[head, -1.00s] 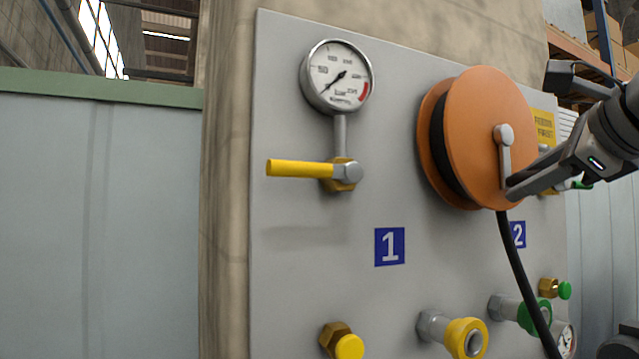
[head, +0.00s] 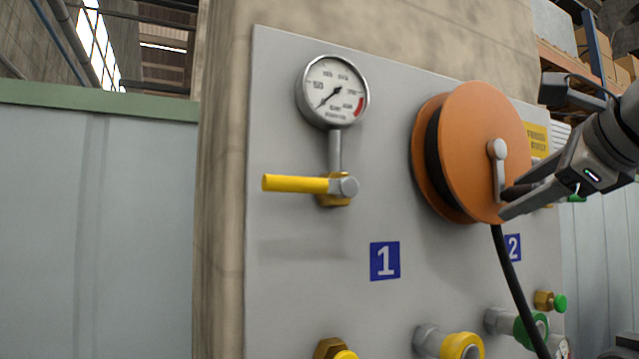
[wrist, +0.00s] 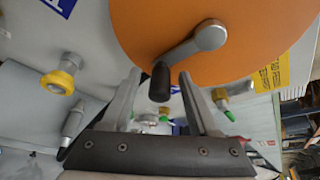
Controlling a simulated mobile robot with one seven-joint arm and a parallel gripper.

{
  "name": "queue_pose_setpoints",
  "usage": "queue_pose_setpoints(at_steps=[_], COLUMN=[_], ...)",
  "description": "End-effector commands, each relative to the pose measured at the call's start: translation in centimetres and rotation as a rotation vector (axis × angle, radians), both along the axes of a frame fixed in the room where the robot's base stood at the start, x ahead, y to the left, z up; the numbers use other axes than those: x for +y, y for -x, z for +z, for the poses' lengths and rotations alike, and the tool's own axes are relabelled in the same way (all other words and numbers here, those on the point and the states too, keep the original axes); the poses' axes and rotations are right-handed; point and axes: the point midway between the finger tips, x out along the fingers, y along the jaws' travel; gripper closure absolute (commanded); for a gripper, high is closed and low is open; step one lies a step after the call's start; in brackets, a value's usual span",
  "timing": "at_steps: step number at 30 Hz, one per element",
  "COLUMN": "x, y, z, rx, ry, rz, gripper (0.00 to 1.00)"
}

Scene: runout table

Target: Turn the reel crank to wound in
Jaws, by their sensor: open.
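The orange reel (head: 480,125) is mounted on the grey panel, with a dark hose wound on it. Its grey crank arm (head: 498,172) points down from the hub, and the dark crank handle (head: 516,191) sticks out from its lower end. My gripper (head: 522,200) is at the handle from the right, one finger passing just below it. In the wrist view the crank arm (wrist: 195,42) slopes down to the black handle (wrist: 160,82), which lies between the tips of my open gripper (wrist: 158,88). I cannot tell whether a finger touches it.
A pressure gauge (head: 333,92) and a yellow lever (head: 295,183) are on the panel left of the reel. A black hose (head: 508,265) hangs below the reel, near yellow (head: 462,346) and green couplings (head: 530,328). Panel space between lever and reel is clear.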

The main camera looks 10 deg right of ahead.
Motion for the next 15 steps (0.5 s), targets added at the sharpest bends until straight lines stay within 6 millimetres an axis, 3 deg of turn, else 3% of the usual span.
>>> queue_pose_setpoints(at_steps=[5, 15], x=[-0.2, -0.7], y=[2.9, 10.8], z=[0.9, 3.7], rx=[-0.004, -0.004], ry=[0.002, 0.002], rz=[-0.003, -0.002], gripper=[0.39, 0.39])
